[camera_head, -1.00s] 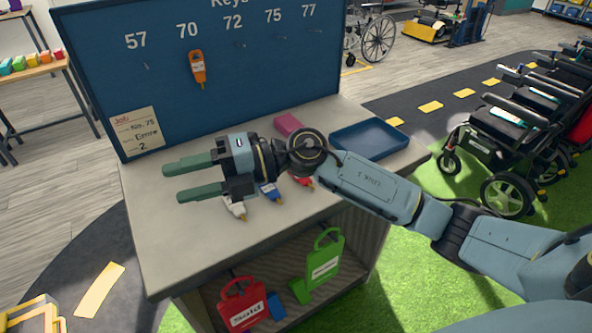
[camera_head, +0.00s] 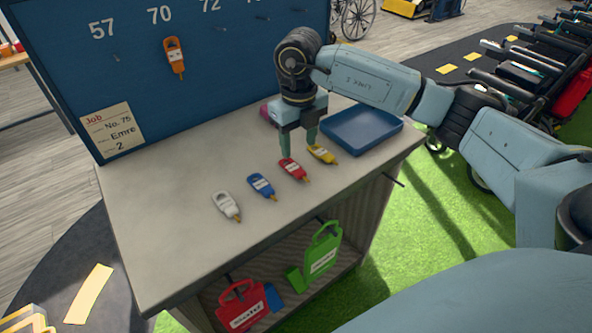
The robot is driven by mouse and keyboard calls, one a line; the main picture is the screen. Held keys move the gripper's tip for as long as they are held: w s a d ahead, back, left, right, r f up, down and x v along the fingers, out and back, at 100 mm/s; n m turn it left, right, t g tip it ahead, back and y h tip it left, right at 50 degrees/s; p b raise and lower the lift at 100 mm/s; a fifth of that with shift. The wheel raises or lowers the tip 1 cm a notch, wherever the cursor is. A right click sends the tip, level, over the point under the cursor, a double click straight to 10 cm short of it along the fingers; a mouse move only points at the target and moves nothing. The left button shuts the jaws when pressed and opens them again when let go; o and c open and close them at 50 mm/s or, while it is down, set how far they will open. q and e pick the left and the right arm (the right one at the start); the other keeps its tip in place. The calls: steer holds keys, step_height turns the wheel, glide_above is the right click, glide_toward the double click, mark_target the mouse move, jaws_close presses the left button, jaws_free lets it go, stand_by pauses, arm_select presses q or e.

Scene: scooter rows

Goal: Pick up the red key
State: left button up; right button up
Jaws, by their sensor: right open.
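The red key (camera_head: 293,169) lies on the grey counter top, in a row between the blue key (camera_head: 262,186) and the yellow key (camera_head: 322,154). My right gripper (camera_head: 299,150) points down just above and behind the red key. Its fingers are open, one near the red key's far end and one toward the yellow key. I cannot tell whether a fingertip touches the red key. My left gripper is out of view.
A white key (camera_head: 226,206) lies at the row's left end. A blue tray (camera_head: 362,134) stands to the right. A blue key board (camera_head: 215,75) with an orange key (camera_head: 174,57) rises behind. The counter's (camera_head: 165,220) left part is clear. Red and green tags hang below.

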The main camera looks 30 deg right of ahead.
mark_target(299, 171)
step_height(299, 171, down, 8)
steer(key=shift+s+r, duration=0.1)
stand_by(0.4)
steer(key=c, duration=0.9)
step_height(299, 171, up, 10)
